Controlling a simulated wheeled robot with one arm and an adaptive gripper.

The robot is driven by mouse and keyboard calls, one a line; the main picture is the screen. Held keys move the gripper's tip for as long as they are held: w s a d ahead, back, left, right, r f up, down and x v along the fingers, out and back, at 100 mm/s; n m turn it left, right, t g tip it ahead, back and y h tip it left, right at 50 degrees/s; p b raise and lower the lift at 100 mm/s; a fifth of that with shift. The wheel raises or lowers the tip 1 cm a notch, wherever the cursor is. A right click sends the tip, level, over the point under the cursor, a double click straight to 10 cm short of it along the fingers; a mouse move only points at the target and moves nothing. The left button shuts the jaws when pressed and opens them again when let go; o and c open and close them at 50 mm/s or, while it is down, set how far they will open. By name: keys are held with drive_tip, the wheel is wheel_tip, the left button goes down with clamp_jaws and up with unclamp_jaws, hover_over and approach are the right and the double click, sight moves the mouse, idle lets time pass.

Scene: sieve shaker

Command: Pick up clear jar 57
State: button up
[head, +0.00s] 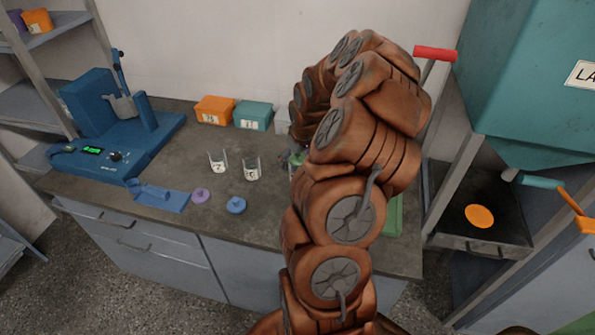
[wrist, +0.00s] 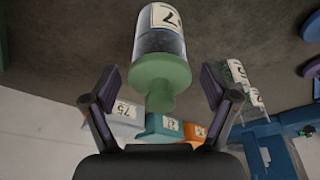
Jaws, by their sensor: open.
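A clear jar (wrist: 160,42) with dark contents, a white label and a green lid (wrist: 160,80) is in the wrist view. Its label shows a 7; the full number cannot be read. My gripper (wrist: 160,86) is open, with one finger on each side of the lid's line and apart from the jar. In the head view my arm hides the gripper and most of this jar; a bit of green (head: 297,158) shows at the arm's edge. Two open clear jars with labels, one (head: 218,162) and another (head: 251,169), stand to the left on the counter.
A purple lid (head: 201,195) and a blue lid (head: 236,205) lie in front of the open jars. An orange box (head: 214,110) and a teal box (head: 253,117) stand at the back wall. A blue machine (head: 105,125) fills the counter's left. A green tray (head: 394,215) is partly behind my arm.

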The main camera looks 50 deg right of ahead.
clamp_jaws()
idle(0.6)
